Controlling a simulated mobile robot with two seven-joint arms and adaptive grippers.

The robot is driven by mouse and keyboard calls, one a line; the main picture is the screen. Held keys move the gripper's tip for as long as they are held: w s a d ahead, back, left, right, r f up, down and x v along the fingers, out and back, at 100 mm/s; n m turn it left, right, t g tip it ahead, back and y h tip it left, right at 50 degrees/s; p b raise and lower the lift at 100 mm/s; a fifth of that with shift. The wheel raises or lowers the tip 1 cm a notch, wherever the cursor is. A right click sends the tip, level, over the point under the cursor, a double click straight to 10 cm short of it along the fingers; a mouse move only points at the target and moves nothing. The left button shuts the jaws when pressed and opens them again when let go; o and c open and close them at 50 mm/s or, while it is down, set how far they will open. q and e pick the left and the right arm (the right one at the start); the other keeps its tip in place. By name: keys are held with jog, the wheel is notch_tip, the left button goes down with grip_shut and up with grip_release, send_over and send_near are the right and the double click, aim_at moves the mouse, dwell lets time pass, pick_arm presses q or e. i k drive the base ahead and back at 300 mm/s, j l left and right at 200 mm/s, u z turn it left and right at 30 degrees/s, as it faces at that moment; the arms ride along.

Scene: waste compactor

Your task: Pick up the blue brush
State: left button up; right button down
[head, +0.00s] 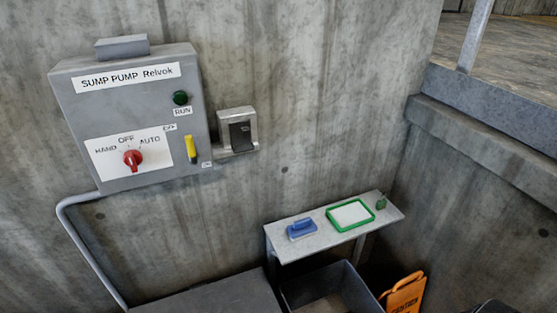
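The blue brush (301,229) lies on the left part of a small grey shelf (290,250) against the concrete wall, in the lower middle of the head view. It looks like a flat block with a raised handle on top. A green-framed white tray or pad (350,214) lies to its right, apart from it. Neither of my grippers can be seen in the head view.
A grey box labelled SUMP PUMP (140,100) hangs on the wall at left. A small green object (381,202) sits at the shelf's right end. Below are an open dark bin (359,292), a grey surface (215,299) and an orange caution sign (404,294).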

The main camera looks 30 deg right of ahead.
aim_at(303, 229)
jog(key=z, duration=1.2)
